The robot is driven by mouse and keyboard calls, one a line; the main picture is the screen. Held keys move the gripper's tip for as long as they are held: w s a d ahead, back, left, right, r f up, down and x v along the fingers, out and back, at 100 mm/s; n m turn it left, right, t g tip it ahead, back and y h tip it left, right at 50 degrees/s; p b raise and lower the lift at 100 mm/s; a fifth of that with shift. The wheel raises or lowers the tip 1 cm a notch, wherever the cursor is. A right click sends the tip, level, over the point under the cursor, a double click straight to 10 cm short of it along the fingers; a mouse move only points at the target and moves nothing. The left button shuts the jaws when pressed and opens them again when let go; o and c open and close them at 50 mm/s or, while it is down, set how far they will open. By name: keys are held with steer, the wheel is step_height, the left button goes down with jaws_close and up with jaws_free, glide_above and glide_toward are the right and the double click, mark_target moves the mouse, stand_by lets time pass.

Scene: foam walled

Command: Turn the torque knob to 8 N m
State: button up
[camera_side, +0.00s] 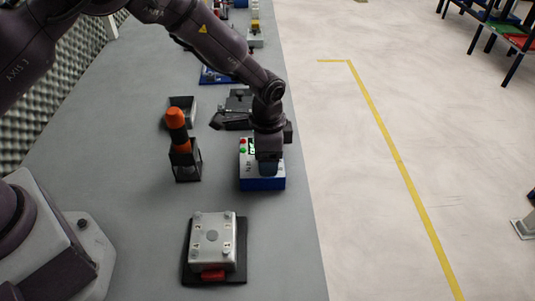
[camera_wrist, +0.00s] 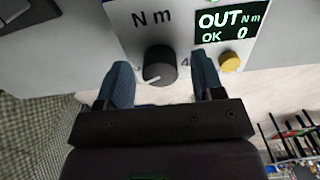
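The torque knob (camera_wrist: 160,65) is a round black dial with a white pointer line. It sits on a pale panel marked "N m" in the wrist view, and its pointer aims to the lower left. A small screen (camera_wrist: 226,22) beside it reads "OUT N m, OK 0". The blue-based box (camera_side: 262,184) that carries the panel stands under my gripper in the side view. My gripper (camera_wrist: 162,78) is open, with one blue finger on each side of the knob and a gap visible at both. Most of the scale around the knob is hidden or unreadable.
A yellow button (camera_wrist: 229,62) sits right of the knob. In the side view, an orange-handled tool (camera_side: 176,122) stands in a black holder left of the box. A silver plate fixture (camera_side: 212,240) lies nearer the camera. The table's right edge is close to the box.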

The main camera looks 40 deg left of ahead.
steer(key=c, duration=0.9)
steer(key=shift+n, duration=0.3)
steer(key=n, duration=0.3)
steer(key=shift+n, duration=2.5)
steer(key=o, duration=0.9)
steer(key=shift+o, duration=0.2)
steer(key=shift+r, duration=0.15)
